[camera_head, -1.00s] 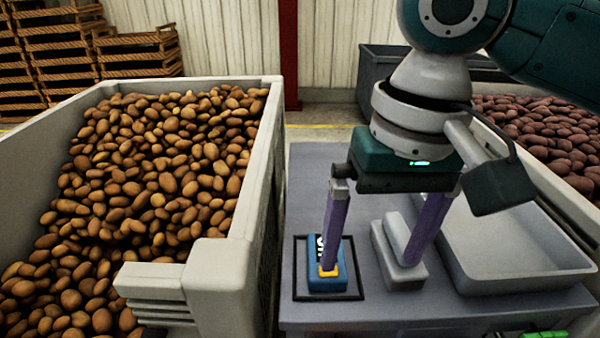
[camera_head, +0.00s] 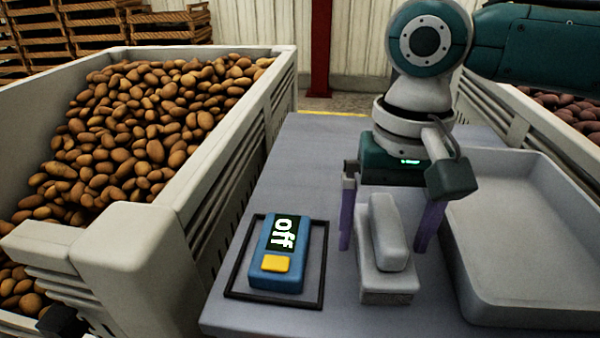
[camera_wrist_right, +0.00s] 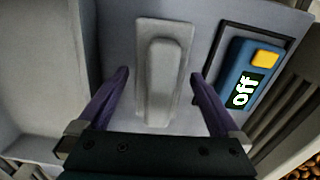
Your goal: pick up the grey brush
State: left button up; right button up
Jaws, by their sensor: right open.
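The grey brush (camera_head: 385,245) lies on the grey table, with a raised handle along its top and a paler rough edge below. It also shows in the right wrist view (camera_wrist_right: 161,75), upright in the picture, between the fingers. My right gripper (camera_head: 384,240) is open, with one purple finger on each side of the brush; in the right wrist view the gripper (camera_wrist_right: 164,85) shows a gap on both sides of it. I see no contact. My left gripper is not in view.
A blue device (camera_head: 284,254) reading "off" with a yellow button sits inside a black frame left of the brush. A grey tray (camera_head: 525,311) stands close on the right. A large potato crate (camera_head: 150,243) borders the table's left. Bare table (camera_head: 300,160) lies behind.

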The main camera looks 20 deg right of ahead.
aim_at(388, 217)
jog(key=shift+f, duration=0.95)
jog(key=shift+c, duration=0.2)
jog(key=c, duration=1.4)
jog(key=shift+c, duration=0.2)
notch_tip(388, 217, up, 20)
jog(key=p, duration=0.4)
jog(key=shift+p, duration=0.4)
